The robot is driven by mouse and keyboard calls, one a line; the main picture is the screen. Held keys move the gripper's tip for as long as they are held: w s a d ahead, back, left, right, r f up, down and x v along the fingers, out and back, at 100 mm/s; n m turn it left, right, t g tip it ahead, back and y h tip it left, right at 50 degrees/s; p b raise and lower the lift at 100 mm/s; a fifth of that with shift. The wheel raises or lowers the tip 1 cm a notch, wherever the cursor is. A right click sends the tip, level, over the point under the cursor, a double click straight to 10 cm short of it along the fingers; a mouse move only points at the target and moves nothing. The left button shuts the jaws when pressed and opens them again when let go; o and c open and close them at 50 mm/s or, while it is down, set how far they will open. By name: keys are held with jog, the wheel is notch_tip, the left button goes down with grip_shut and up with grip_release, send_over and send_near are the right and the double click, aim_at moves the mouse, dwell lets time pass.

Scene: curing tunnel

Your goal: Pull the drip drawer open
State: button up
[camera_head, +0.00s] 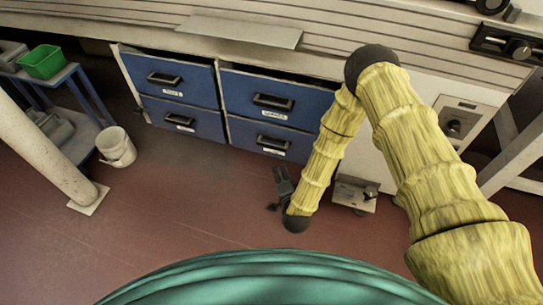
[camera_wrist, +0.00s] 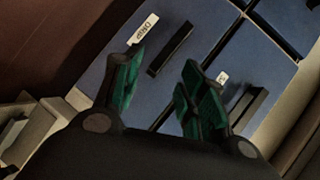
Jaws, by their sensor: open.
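The drip drawer (camera_head: 245,138) is the lower right of the blue drawers in the head view and looks shut. Its dark bar handle (camera_head: 273,144) sits above a small white label. In the wrist view the drawer front (camera_wrist: 128,80) carries a white DRIP label (camera_wrist: 143,28) beside the dark handle (camera_wrist: 170,48). My gripper (camera_head: 281,184) is low in front of this drawer, below the handle in the picture. In the wrist view its green-padded fingers (camera_wrist: 158,86) are apart and empty. The handle lies beyond the fingertips, with no contact visible.
Other blue drawers (camera_head: 240,91) with dark handles lie above and left. A white bucket (camera_head: 116,147) and a cart with a green bin (camera_head: 42,62) stand left. A small grey unit (camera_head: 352,194) stands on the floor right of my gripper. Red floor in front is clear.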

aim_at(272, 148)
jog(key=shift+w+a+f+m+t+h+b, duration=0.15)
jog(key=shift+w+a+f+m+t+b, duration=0.5)
jog(key=shift+w+b, duration=1.55)
jog(key=shift+w+a+f+m+t+h+b, duration=0.1)
jog(key=shift+w+a+f+m+t+b, duration=0.55)
jog(key=shift+w, duration=2.65)
jog(key=shift+w+a+f+m+t+h+b, duration=0.25)
jog(key=shift+w+a+m+t+b, duration=0.6)
jog(key=shift+w+b, duration=1.6)
jog(key=shift+w+d+p, duration=0.25)
jog(key=shift+p, duration=0.05)
grip_shut()
